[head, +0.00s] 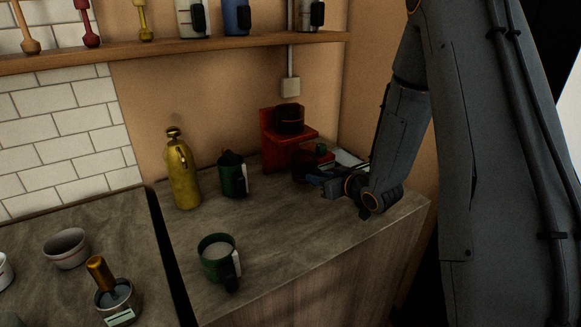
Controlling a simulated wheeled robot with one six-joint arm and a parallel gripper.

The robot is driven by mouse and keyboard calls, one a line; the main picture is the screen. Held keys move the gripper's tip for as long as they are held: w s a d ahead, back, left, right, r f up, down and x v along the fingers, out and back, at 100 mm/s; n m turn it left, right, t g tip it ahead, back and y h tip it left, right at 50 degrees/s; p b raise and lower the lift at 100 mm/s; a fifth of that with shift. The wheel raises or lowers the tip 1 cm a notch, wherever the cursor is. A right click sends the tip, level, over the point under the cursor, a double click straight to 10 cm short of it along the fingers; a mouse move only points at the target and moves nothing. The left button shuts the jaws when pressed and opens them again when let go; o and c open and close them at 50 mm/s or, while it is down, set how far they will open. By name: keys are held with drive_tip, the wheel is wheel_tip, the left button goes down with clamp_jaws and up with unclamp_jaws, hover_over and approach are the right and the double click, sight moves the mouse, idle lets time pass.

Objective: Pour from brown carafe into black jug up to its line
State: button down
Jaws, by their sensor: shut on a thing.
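My gripper (318,181) is at the right of the counter, low in front of the red stand. It is shut on a small dark vessel (302,172), which may be the brown carafe; its colour is hard to tell in the dim light. A black round vessel (289,119) sits on the red stand (270,140) and may be the black jug. Its fill line and contents cannot be seen. The held vessel looks roughly upright and is partly hidden by my gripper.
A gold bottle (182,177) and a dark green lidded vessel (233,177) stand left of the stand. A green mug (218,262) with pale contents stands near the front. A shelf (230,47) holds vessels above. The middle counter is clear.

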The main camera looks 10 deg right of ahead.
drive_tip(key=shift+s+d+p, duration=0.3)
drive_tip(key=shift+s+d, duration=0.15)
drive_tip(key=shift+s, duration=0.7)
drive_tip(key=shift+s+d+p, duration=0.25)
drive_tip(key=shift+s+d, duration=0.25)
drive_tip(key=shift+s, duration=0.7)
drive_tip(key=shift+s+d+p, duration=0.3)
drive_tip(key=shift+s+d, duration=0.15)
drive_tip(key=shift+s, duration=0.7)
